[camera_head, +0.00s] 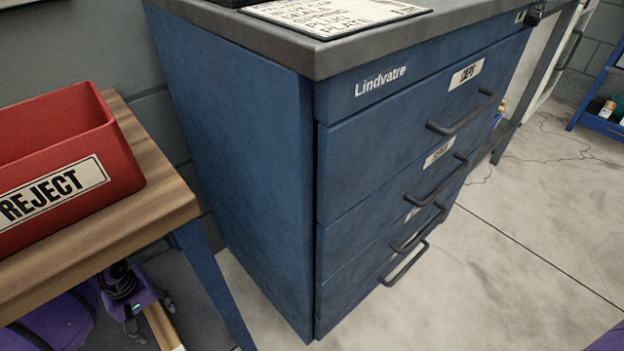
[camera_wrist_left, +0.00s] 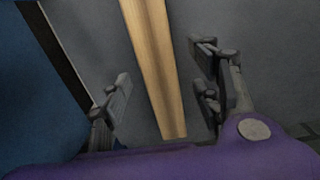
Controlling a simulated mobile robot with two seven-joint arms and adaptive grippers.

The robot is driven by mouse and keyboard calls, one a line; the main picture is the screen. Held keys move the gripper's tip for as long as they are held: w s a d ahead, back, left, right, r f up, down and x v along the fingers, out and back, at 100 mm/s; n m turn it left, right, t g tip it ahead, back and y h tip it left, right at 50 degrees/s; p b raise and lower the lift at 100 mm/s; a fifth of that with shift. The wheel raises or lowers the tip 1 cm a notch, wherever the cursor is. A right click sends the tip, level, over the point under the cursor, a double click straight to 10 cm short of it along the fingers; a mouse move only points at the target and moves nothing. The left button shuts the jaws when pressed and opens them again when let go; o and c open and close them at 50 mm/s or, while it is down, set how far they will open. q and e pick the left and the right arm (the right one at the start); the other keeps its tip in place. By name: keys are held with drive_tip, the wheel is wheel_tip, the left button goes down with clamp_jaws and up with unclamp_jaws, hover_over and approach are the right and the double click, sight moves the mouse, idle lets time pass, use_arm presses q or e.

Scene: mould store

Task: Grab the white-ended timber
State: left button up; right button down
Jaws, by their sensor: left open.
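A length of pale timber (camera_wrist_left: 152,60) runs down the middle of the left wrist view, between the two fingers of my left gripper (camera_wrist_left: 160,85). The fingers are apart, with a gap to the wood on both sides. In the head view the left gripper (camera_head: 151,314) is low at the left, below the wooden bench top. A short piece of the timber (camera_head: 161,326) shows there beside the fingers, cut off by the bottom edge. My right gripper is not in view.
A red REJECT bin (camera_head: 62,165) stands on the wooden bench (camera_head: 150,200), above my left arm. A blue bench leg (camera_head: 214,285) is right of the gripper. A blue drawer cabinet (camera_head: 240,160) fills the middle. Open floor (camera_head: 530,240) lies to the right.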

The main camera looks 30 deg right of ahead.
sight(159, 321)
use_arm(q)
wheel_tip(159, 321, down, 4)
drive_tip(key=shift+d+r+b, duration=0.1)
drive_tip(key=shift+d+b, duration=0.05)
drive_tip(key=shift+b, duration=0.8)
drive_tip(key=shift+r, duration=0.1)
drive_tip(key=shift+c, duration=0.9)
clamp_jaws()
